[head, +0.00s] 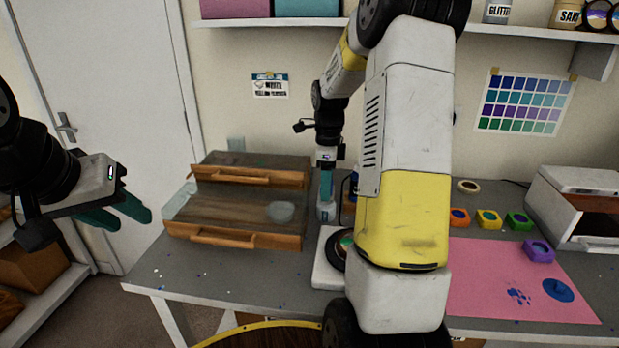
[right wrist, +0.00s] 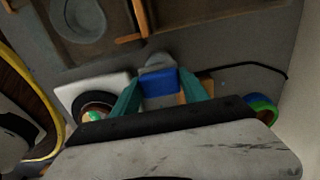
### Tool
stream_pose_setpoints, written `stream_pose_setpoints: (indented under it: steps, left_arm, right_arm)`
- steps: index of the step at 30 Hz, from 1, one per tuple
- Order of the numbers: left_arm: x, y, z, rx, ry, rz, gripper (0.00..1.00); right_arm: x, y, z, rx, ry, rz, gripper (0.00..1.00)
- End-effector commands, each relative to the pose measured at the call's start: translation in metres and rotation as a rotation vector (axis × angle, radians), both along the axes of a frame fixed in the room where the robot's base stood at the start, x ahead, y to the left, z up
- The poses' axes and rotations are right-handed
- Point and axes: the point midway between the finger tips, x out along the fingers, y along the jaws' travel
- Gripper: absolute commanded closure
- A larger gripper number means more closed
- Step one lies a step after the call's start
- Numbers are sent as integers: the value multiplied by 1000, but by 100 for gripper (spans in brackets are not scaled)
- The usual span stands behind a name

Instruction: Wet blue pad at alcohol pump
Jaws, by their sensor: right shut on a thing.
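My right gripper (head: 326,196) points straight down at the middle of the table. In the right wrist view its teal fingers (right wrist: 158,88) are shut on the blue pad (right wrist: 159,83). In the head view the fingers hide the pad. A pale, rounded thing that looks like the alcohol pump (head: 325,211) stands right under the fingertips; its top (right wrist: 160,59) shows just beyond the pad in the wrist view. I cannot tell whether pad and pump touch. My left gripper (head: 124,212) hangs empty at the left, its teal fingers apart.
A wooden-fronted tray unit (head: 235,240) with a clear bowl (head: 281,212) stands left of the pump. A white scale-like block (head: 322,273) with a dark-rimmed disc is in front. Coloured pots (head: 488,219) and a pink mat (head: 500,285) lie at right. The front left table is mostly clear.

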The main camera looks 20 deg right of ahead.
Motion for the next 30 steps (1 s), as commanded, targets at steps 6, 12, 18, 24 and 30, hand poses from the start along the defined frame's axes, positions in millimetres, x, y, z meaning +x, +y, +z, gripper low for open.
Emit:
stream_pose_setpoints:
  steps: [6, 12, 18, 24, 30]
  left_arm:
    - [0, 0, 0, 0, 0, 0, 64]
    - [0, 0, 0, 0, 0, 0, 64]
    - [0, 0, 0, 0, 0, 0, 64]
    - [0, 0, 0, 0, 0, 0, 64]
    - [0, 0, 0, 0, 0, 0, 64]
  right_arm:
    - [0, 0, -3, 0, 0, 0, 80]
    - [0, 0, -5, 0, 0, 0, 80]
    - [0, 0, -8, 0, 0, 0, 80]
    - [0, 0, -10, 0, 0, 0, 80]
    - [0, 0, -12, 0, 0, 0, 80]
